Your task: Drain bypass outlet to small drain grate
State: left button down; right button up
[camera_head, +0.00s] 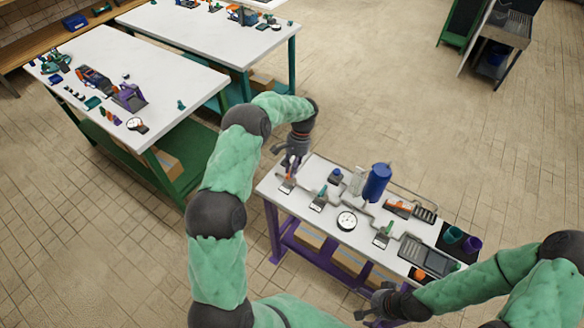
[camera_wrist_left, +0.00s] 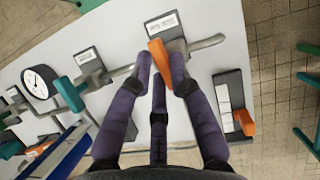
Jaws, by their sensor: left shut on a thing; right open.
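A white bench (camera_head: 325,172) carries a grey pipe run with lever valves. My left gripper (camera_head: 290,163) is at its left end, shut on an orange valve handle (camera_head: 287,183). In the left wrist view the orange handle (camera_wrist_left: 158,58) sits between the purple fingertips, over a grey pipe. Teal-handled valves (camera_head: 319,197) (camera_head: 384,232) stand along the pipe. Two slatted grates lie at the right: a smaller one (camera_head: 425,215) and a larger one (camera_head: 412,249). The label text is too small to read. My right gripper (camera_head: 374,302) is open and empty at the bench's front edge.
A blue cylinder (camera_head: 377,182) stands upright mid-bench, and a round gauge (camera_head: 347,221) lies in front. Teal (camera_head: 453,235) and purple (camera_head: 472,244) cups stand at the right end.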

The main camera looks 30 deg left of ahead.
pick_arm(q)
jog(key=shift+m, duration=0.6)
jog(key=shift+y, duration=0.3)
jog(key=c, duration=1.1)
grip_release()
jog(key=shift+c, duration=0.2)
jog(key=v, duration=1.2)
jog(key=shift+s, duration=0.1)
